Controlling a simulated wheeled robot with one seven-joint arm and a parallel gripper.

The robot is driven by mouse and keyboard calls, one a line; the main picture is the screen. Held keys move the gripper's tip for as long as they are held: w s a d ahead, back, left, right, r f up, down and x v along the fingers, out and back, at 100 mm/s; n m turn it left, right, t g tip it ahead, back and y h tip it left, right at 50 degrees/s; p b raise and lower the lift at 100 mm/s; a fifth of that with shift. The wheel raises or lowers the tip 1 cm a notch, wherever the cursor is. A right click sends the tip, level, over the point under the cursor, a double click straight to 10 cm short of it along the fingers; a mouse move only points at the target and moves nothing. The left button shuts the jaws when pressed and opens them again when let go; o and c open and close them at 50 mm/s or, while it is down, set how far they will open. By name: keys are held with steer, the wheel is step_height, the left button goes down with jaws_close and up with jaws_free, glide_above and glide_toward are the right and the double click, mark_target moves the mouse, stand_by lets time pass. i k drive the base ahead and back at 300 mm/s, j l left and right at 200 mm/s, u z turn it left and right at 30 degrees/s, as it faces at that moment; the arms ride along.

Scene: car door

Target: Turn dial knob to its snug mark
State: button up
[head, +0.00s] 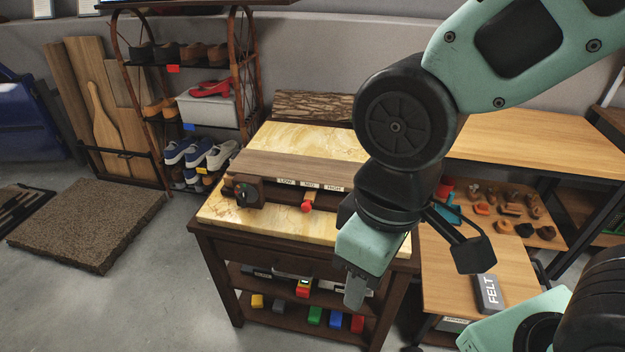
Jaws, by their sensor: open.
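A dark round knob (245,193) sits on the front of a brown wooden block at the left front of a yellow marbled bench top (225,213). It looks like the dial; its pointer and any snug mark are too small to read. My gripper (355,293) points down over the right front part of the bench, to the right of the knob and clear of it. It is open and holds nothing that I can see.
A red handle (307,205) stands beside the dial, below LOW, MID and HIGH labels (309,185). A shoe rack (190,100) is behind left. A wooden table (455,265) with small parts and a FELT box (488,294) is at right.

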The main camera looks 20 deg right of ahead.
mark_target(243, 195)
steer(key=i+j+u, duration=0.2)
steer(key=u, duration=0.2)
steer(key=i+j+u, duration=0.35)
steer(key=k+l, duration=0.05)
steer(key=k, duration=0.05)
